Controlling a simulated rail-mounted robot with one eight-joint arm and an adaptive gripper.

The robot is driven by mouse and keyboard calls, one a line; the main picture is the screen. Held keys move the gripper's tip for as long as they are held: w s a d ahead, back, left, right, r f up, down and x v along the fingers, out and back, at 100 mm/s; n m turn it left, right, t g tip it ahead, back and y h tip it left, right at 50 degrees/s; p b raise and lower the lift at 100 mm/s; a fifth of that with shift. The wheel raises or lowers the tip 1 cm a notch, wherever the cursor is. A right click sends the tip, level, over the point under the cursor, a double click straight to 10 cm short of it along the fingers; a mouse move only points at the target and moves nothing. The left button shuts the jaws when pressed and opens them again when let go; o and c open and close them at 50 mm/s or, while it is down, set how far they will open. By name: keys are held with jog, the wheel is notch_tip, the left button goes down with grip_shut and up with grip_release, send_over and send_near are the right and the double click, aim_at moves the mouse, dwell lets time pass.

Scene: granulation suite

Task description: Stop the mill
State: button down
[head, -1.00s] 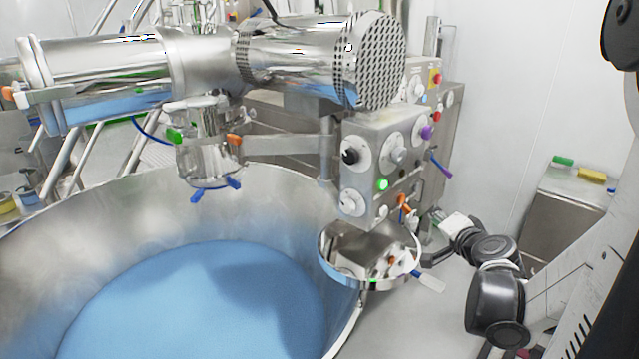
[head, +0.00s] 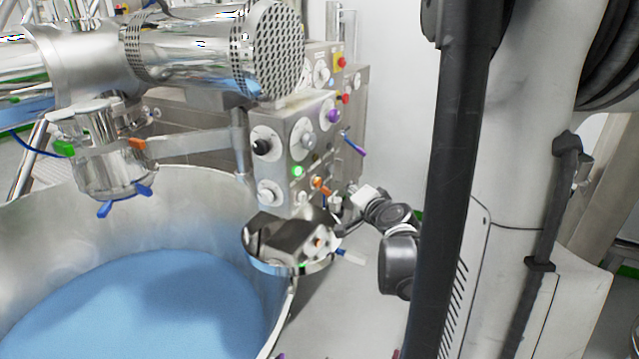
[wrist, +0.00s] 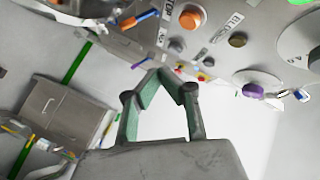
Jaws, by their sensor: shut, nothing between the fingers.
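The mill is a chrome machine with a perforated round end cover (head: 272,50), above a large steel bowl. Its grey control box (head: 290,140) carries a black knob (head: 262,146), a lit green button (head: 298,171), a purple knob (head: 334,115) and an orange button (head: 320,184). My gripper (head: 337,203) is at the box's lower right, close to the orange button. In the wrist view my gripper (wrist: 161,73) is shut and empty, its fingertips just below an orange button (wrist: 190,18) and apart from it. Labels there are partly legible; one ends in "TOP". The green light (wrist: 297,2) shows at the top edge.
The steel bowl (head: 205,205) holds blue material. A small round chrome pan (head: 290,262) with a blue-and-white handle is below the control box. A grey cabinet (wrist: 60,118) stands left in the wrist view.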

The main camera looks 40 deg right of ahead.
jog(key=shift+w+a, duration=0.4)
jog(key=shift+w, duration=0.45)
jog(key=shift+w+a, duration=0.35)
jog(key=shift+w, duration=0.55)
jog(key=shift+w+a, duration=0.4)
jog(key=shift+w, duration=0.45)
jog(key=shift+w+a+b, duration=0.15)
jog(key=shift+w+b, duration=0.2)
jog(key=shift+w, duration=0.05)
jog(key=shift+w+a, duration=0.2)
jog(key=shift+w, duration=0.25)
jog(key=shift+s, duration=0.1)
dwell(0.5)
jog(key=shift+s+d, duration=0.35)
jog(key=shift+s, duration=0.4)
jog(key=shift+s+d+b, duration=0.15)
jog(key=shift+s+d, duration=0.2)
jog(key=shift+s, duration=0.4)
jog(key=shift+s+d+b, duration=0.15)
jog(key=shift+s+d, duration=0.15)
jog(key=shift+s, duration=0.5)
jog(key=shift+s+d+b, duration=0.15)
jog(key=shift+s+d, duration=0.2)
jog(key=shift+s, duration=0.4)
